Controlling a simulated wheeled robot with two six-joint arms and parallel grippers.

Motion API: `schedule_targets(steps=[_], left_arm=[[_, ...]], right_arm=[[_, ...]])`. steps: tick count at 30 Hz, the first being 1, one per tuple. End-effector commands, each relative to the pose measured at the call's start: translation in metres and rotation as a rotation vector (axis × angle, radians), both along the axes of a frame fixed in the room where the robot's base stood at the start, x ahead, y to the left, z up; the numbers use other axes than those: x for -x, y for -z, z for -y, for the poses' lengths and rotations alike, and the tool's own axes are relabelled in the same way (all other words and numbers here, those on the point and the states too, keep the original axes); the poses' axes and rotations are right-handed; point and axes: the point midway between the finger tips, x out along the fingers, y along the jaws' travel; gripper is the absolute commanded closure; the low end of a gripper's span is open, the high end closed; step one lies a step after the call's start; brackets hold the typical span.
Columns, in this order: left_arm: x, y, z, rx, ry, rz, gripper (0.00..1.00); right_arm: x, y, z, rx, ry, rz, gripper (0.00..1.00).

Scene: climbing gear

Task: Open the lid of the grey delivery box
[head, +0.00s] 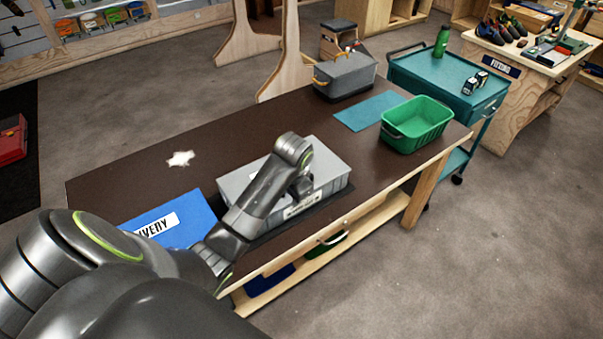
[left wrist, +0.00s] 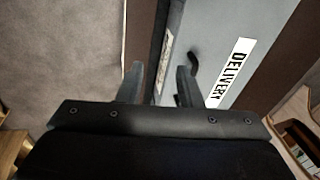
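The grey delivery box (head: 332,168) sits on the dark brown table, and its lid looks closed in the head view. My left gripper (head: 300,187) is over the front part of the box, partly hidden by my own wrist. In the left wrist view its two fingers (left wrist: 160,84) are apart with nothing between them. They point at the grey box (left wrist: 222,35), which bears a white DELIVERY label (left wrist: 229,73). A small dark handle-like part (left wrist: 194,62) shows beside the right finger. Whether a finger touches the box, I cannot tell. My right gripper is out of view.
A blue mat (head: 188,208) with partly hidden lettering lies left of the box. A green crate (head: 418,122), a teal mat (head: 368,109) and a dark grey bin (head: 345,76) are farther along the table. A teal cart (head: 447,75) stands behind. The table's far left is mostly clear.

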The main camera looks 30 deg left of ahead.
Motion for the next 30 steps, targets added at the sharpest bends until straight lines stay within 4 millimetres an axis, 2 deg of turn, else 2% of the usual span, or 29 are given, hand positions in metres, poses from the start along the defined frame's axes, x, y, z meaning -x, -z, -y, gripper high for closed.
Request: schedule_targets(steps=[1,6,9,13,19,30], left_arm=[[-0.022,-0.016,-0.002,-0.008,0.013,-0.008,0.67],[-0.072,-0.063,-0.007,-0.021,0.050,-0.052,0.67],[-0.090,-0.086,-0.008,-0.022,0.064,-0.070,0.67],[-0.102,-0.104,-0.010,-0.022,0.073,-0.084,0.67],[-0.106,-0.102,-0.011,-0.022,0.077,-0.090,0.67],[-0.108,-0.065,-0.016,-0.021,0.076,-0.087,0.67]], right_arm=[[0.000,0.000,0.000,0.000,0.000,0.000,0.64],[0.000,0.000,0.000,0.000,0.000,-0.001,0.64],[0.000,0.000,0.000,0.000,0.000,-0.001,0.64],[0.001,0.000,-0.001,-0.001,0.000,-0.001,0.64],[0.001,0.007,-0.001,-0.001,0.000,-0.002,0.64],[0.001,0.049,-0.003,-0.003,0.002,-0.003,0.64]])
